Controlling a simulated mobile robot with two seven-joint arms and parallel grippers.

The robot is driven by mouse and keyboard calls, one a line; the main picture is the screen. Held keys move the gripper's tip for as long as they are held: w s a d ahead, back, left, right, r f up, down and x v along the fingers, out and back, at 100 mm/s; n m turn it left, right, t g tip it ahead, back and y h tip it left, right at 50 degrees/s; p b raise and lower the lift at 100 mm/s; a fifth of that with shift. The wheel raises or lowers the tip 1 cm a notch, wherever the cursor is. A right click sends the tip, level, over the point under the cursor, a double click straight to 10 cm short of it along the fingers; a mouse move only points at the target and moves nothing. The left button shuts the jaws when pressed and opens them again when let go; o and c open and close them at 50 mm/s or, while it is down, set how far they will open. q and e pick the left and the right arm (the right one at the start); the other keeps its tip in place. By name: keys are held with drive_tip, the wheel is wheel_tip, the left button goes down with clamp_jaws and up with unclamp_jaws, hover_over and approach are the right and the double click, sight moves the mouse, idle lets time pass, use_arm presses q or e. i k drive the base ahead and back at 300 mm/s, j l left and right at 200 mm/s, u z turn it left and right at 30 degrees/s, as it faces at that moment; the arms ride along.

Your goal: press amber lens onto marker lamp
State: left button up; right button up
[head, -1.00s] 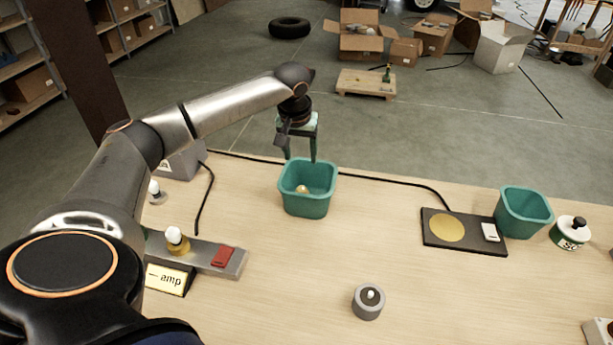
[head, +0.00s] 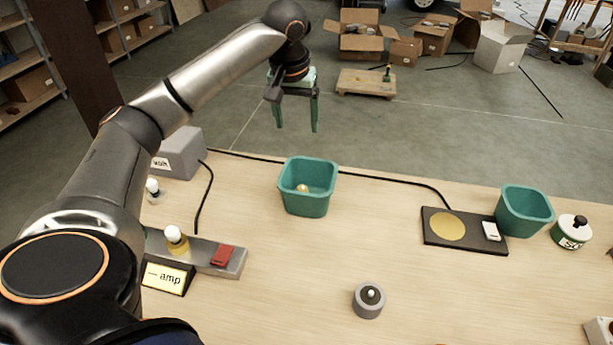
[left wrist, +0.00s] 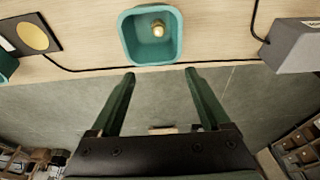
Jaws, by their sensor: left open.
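My left gripper (head: 297,127) is open and empty, raised above and behind the teal bin (head: 307,210). I cannot make out an amber lens. My right gripper is not in view.
A grey strip with a white bulb in a brass socket (head: 175,238) and a red switch (head: 223,255) is at left, behind an "amp" sign (head: 167,279). A black pad (head: 470,243), second teal bin (head: 525,225) and white pot (head: 571,234) stand right. The table middle is clear.

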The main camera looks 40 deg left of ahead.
sight(369, 298)
drive_tip(key=k, duration=1.5)
